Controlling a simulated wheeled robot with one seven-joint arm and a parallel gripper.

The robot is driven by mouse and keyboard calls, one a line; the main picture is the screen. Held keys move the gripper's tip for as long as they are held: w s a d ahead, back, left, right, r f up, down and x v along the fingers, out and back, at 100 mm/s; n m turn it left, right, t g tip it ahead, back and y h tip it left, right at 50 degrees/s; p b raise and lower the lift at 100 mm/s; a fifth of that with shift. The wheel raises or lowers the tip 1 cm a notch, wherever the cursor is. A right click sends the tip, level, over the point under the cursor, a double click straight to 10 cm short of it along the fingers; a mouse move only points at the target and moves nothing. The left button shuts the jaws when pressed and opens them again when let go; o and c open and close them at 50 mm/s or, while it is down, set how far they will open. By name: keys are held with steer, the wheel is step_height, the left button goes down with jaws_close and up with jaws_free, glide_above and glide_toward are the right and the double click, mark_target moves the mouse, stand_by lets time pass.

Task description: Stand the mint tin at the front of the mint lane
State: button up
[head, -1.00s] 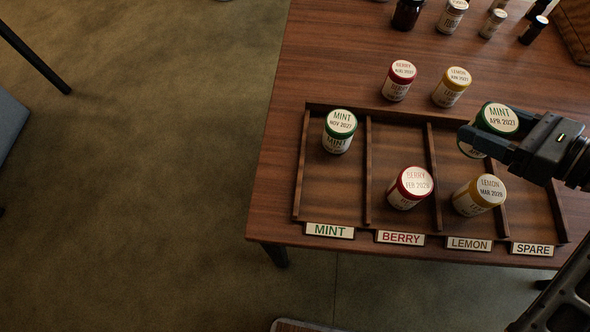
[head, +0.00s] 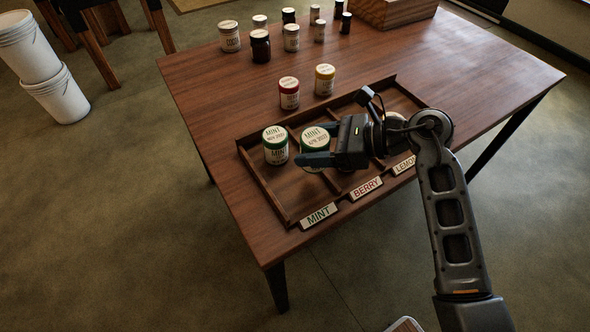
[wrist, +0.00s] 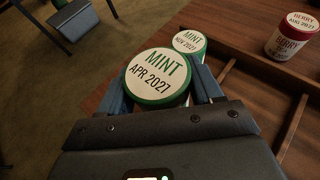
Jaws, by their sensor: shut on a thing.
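My gripper (head: 316,156) is shut on a white mint tin with a green-rimmed lid (head: 315,136), marked APR 2027. In the wrist view the held tin (wrist: 157,77) sits upright between both fingers. It appears over the mint lane, near its right divider; its height above the tray is hard to tell. Another mint tin (head: 275,145), marked NOV 2027, stands at the back of the mint lane, just left of the held one; it also shows in the wrist view (wrist: 189,43). The MINT label (head: 319,215) marks the lane's front; the front floor looks bare.
The wooden tray (head: 262,186) has BERRY (head: 366,188) and LEMON (head: 404,165) lanes to the right, partly hidden by my arm. A berry tin (head: 289,94) and a lemon tin (head: 325,81) stand behind the tray. Several jars and a wooden box (head: 394,12) are farther back.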

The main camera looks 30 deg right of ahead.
steer(key=a+f, duration=0.2)
steer(key=a, duration=0.1)
steer(key=shift+s+a+f, duration=0.1)
steer(key=shift+a+f, duration=0.1)
steer(key=shift+a, duration=0.1)
steer(key=shift+f, duration=1.9)
steer(key=shift+f, duration=0.1)
steer(key=o, duration=1.1)
steer(key=shift+o, duration=0.2)
steer(key=shift+s+d, duration=0.1)
steer(key=shift+d, duration=0.05)
steer(key=v, duration=1.1)
steer(key=shift+s+d+r+b, duration=0.2)
steer(key=shift+s+d+b, duration=0.05)
steer(key=shift+s+b, duration=0.05)
